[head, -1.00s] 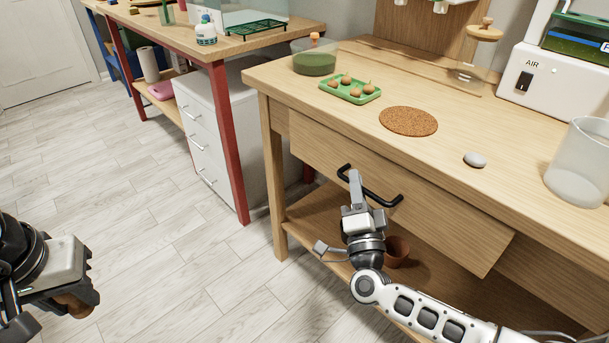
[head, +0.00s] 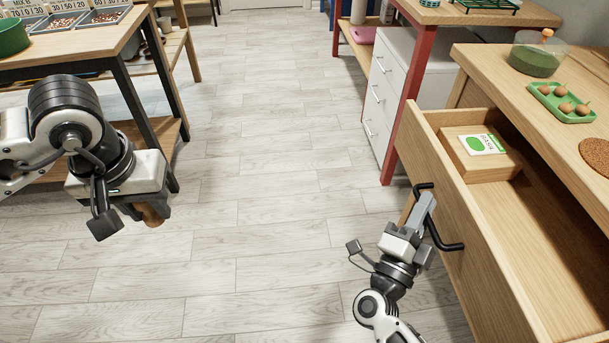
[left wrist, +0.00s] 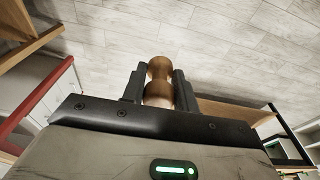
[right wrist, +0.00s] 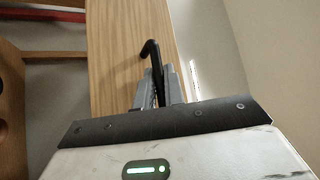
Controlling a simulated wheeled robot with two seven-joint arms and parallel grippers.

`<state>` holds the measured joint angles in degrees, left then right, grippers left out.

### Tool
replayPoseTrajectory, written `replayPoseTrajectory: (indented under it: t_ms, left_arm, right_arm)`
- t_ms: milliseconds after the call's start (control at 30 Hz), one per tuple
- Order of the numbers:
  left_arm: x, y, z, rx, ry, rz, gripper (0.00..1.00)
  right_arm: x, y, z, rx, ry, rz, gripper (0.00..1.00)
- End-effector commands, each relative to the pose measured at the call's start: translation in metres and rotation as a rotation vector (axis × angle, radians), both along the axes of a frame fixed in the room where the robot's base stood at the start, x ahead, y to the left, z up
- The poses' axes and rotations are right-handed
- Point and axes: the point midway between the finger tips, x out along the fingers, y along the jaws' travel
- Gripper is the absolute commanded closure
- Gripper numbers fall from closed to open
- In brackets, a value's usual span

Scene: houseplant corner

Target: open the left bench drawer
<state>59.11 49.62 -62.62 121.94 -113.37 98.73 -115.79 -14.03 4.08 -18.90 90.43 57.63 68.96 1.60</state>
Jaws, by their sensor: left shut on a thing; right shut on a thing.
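The wooden bench drawer (head: 424,160) stands well out from the bench (head: 490,72), with its inside showing. My right gripper (head: 426,204) is shut on the drawer's black handle (head: 448,246). The right wrist view also shows the handle (right wrist: 151,50) between my right fingers (right wrist: 160,88), in front of the wooden drawer front (right wrist: 112,55). My left gripper (head: 130,202) is above the floor at the left, away from the drawer. It is shut on a turned brown wooden thing (left wrist: 159,68), which is mostly hidden in the head view (head: 153,215).
A green-and-white basil packet (head: 482,144) lies on a wooden block or box (head: 490,168) at the drawer's far end. A white drawer cabinet (head: 385,95) and red-legged table (head: 408,95) stand beyond. Another table (head: 130,45) is at left. The floor between is clear.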

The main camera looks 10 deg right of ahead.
Motion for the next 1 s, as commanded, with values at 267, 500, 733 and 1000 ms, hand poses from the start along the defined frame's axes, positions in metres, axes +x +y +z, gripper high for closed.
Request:
replayPoseTrajectory:
  t_ms: [267,500,733,1000]
  left_arm:
    - [0.0,0.001,0.0,0.0,0.0,0.001,0.93]
    - [-0.001,0.002,0.0,0.0,0.0,0.004,0.93]
    - [-0.001,0.002,0.0,0.001,0.0,0.003,0.93]
    - [-0.001,0.001,-0.006,0.001,0.0,0.003,0.93]
  right_arm:
    - [-0.003,0.001,-0.001,0.0,0.001,-0.021,1.0]
    - [-0.003,0.001,-0.001,0.001,0.002,-0.019,1.0]
    - [-0.002,0.002,-0.001,0.0,0.001,-0.017,0.8]
    - [-0.006,0.011,-0.008,0.002,0.002,-0.013,0.8]
